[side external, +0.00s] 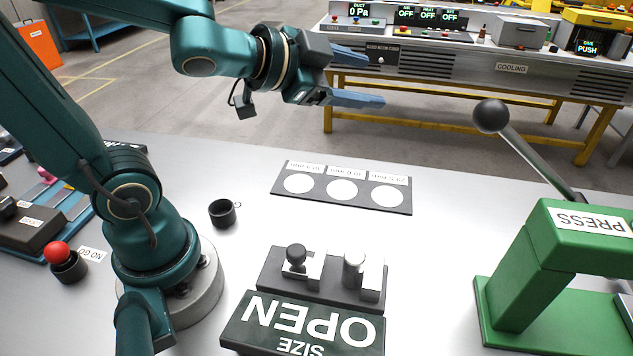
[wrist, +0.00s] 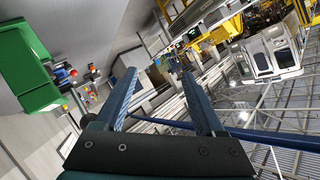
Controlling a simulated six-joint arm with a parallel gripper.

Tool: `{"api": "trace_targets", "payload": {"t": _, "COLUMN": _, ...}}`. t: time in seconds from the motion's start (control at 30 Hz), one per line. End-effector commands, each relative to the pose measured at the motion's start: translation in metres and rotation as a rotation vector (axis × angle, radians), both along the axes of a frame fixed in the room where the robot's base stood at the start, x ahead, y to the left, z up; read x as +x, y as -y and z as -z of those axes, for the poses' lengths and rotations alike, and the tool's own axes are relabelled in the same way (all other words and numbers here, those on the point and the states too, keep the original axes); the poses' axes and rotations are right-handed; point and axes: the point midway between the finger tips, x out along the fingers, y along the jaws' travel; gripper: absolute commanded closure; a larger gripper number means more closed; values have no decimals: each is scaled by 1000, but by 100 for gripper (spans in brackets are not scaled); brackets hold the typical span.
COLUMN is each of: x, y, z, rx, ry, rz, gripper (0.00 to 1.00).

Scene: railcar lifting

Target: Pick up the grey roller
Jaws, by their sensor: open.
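A short grey roller (side external: 354,270) stands upright on the dark base block (side external: 322,292) behind the "OPEN SIZE" sign (side external: 300,325), beside a light metal plate. My gripper (side external: 372,78) is high above the table, well above and behind the roller, pointing right in the side view. Its two blue fingers are apart with nothing between them. In the wrist view the open fingers (wrist: 160,75) point out over the room; the roller does not show there.
A dark plate with white circles (side external: 342,190) lies behind. A green press (side external: 530,270) with a raised lever (side external: 530,150) stands right. A small black cup (side external: 222,213) sits near my base. Bare table lies between them.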

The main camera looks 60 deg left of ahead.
Motion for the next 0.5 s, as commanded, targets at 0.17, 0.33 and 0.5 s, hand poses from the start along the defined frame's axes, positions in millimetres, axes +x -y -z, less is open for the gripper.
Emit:
{"api": "trace_targets", "payload": {"t": 0.17, "x": 20, "y": 35, "z": 38, "rx": 90, "ry": -11, "rz": 351, "gripper": 29}}
{"api": "trace_targets", "payload": {"t": 0.33, "x": -1, "y": 67, "z": 88, "rx": 21, "ry": -102, "rz": 685, "gripper": 29}}
{"api": "trace_targets", "payload": {"t": 0.5, "x": -48, "y": 83, "z": 129, "rx": -167, "ry": -227, "rz": 951, "gripper": 29}}
